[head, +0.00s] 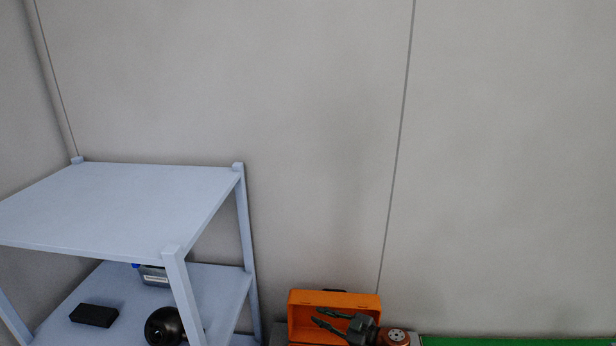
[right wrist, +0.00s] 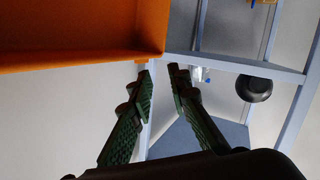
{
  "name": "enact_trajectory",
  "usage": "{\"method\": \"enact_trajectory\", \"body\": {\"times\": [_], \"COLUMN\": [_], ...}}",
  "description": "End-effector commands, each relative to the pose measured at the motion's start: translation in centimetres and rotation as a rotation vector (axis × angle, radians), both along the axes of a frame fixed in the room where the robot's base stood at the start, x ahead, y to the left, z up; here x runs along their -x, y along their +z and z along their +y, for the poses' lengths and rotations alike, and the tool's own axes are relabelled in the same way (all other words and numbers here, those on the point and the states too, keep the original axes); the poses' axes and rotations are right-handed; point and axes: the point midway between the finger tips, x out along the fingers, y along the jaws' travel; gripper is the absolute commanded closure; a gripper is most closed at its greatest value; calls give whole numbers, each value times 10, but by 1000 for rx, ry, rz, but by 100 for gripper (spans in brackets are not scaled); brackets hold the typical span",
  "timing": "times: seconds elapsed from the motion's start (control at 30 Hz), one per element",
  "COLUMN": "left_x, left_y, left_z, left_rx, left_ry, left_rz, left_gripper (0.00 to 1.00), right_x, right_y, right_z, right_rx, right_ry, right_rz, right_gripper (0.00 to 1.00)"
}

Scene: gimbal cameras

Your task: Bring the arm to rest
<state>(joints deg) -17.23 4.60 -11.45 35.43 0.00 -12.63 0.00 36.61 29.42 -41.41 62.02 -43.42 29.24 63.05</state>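My right gripper (head: 325,319) shows at the bottom of the head view, in front of an open orange case (head: 333,299). Its two fingers are apart with nothing between them. In the right wrist view the fingers (right wrist: 160,72) are also spread and empty. The orange case (right wrist: 80,35) fills the upper left of that view, close by the fingers; whether they touch it I cannot tell. My left gripper does not show in either view.
A pale blue shelf unit (head: 120,205) stands at the left, its top bare. A green surface (head: 520,341) runs along the bottom right. A bare wall stands behind.

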Motion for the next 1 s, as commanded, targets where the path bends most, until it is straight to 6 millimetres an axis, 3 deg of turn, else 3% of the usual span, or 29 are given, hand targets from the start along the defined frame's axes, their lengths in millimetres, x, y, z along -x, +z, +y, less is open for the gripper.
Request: {"method": "enact_trajectory", "body": {"times": [0.07,0.17,0.27,0.37,0.5,0.57,0.7,0.8,1.0], "left_x": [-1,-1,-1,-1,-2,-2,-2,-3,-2], "left_y": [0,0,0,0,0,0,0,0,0], "left_z": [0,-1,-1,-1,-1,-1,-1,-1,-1], "left_rx": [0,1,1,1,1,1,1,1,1], "left_ry": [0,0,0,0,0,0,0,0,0], "left_rz": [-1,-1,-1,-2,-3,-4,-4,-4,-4], "left_gripper": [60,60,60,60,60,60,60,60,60], "right_x": [10,19,37,70,136,170,256,308,382], "right_y": [-2,-5,-19,-45,-85,-102,-134,-146,-155], "right_z": [-5,-35,-80,-133,-200,-223,-265,-282,-298], "right_rx": [-83,-143,-166,-150,-81,-43,55,116,199], "right_ry": [-138,-346,-558,-760,-976,-1044,-1151,-1183,-1199], "right_rz": [-23,-22,30,128,306,392,593,711,869], "right_gripper": [83,83,83,83,83,83,83,83,83]}}
